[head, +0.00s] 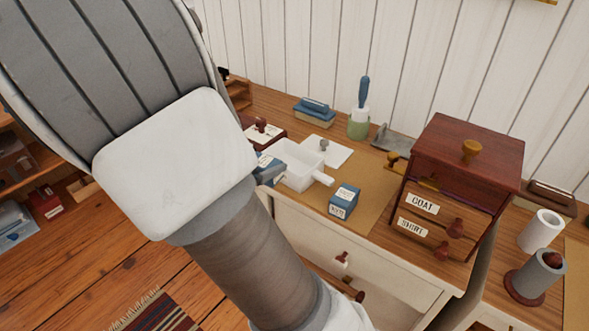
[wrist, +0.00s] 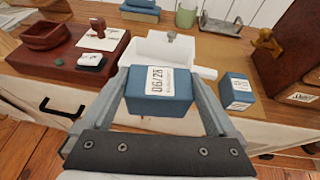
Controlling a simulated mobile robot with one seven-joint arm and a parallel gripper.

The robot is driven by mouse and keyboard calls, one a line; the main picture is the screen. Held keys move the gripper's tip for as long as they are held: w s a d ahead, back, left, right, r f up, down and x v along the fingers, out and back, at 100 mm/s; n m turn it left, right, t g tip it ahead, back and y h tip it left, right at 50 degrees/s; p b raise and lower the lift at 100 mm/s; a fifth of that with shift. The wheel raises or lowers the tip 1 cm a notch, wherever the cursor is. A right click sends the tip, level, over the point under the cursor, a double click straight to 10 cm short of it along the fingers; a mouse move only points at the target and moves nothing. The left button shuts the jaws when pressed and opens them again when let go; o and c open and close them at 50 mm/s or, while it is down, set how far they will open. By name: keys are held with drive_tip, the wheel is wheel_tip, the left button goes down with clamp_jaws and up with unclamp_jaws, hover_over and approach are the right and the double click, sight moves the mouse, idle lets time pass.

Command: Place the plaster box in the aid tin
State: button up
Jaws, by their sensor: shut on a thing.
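My gripper (wrist: 160,84) is shut on a blue box (wrist: 158,106) with a white label, which I take for the plaster box. The label shows what looks like "06/25"; its other print is too small to read. In the head view the held box (head: 267,169) shows partly behind my arm, at the left side of a white open tin (head: 318,177), which I take for the aid tin. In the wrist view the tin (wrist: 203,71) lies just beyond the held box, which hides part of it. I cannot tell whether they touch. The tin's visible inside looks empty.
A second blue box (head: 344,202) with a white label stands right of the tin. A green cup (head: 358,126) and a blue-topped block (head: 315,112) stand behind. A red-brown tray (wrist: 70,62) is at left.

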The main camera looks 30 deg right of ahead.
drive_tip(key=s+d+r+m+g, duration=0.2)
drive_tip(key=s+d+r, duration=0.25)
drive_tip(key=d, duration=0.45)
drive_tip(key=b, duration=0.2)
approach(303, 157)
drive_tip(key=shift+h, duration=0.4)
drive_tip(key=d+r, duration=0.1)
drive_tip(key=w+d+r, duration=0.1)
drive_tip(key=d, duration=0.1)
drive_tip(key=shift+w+d+r, duration=0.15)
drive_tip(key=shift+w+d, duration=0.05)
drive_tip(key=shift+d, duration=0.05)
drive_tip(key=shift+f+b, duration=0.9)
drive_tip(key=shift+f, duration=0.95)
drive_tip(key=shift+f+b, duration=0.3)
drive_tip(key=o, duration=1)
drive_tip(key=shift+s+f, duration=0.1)
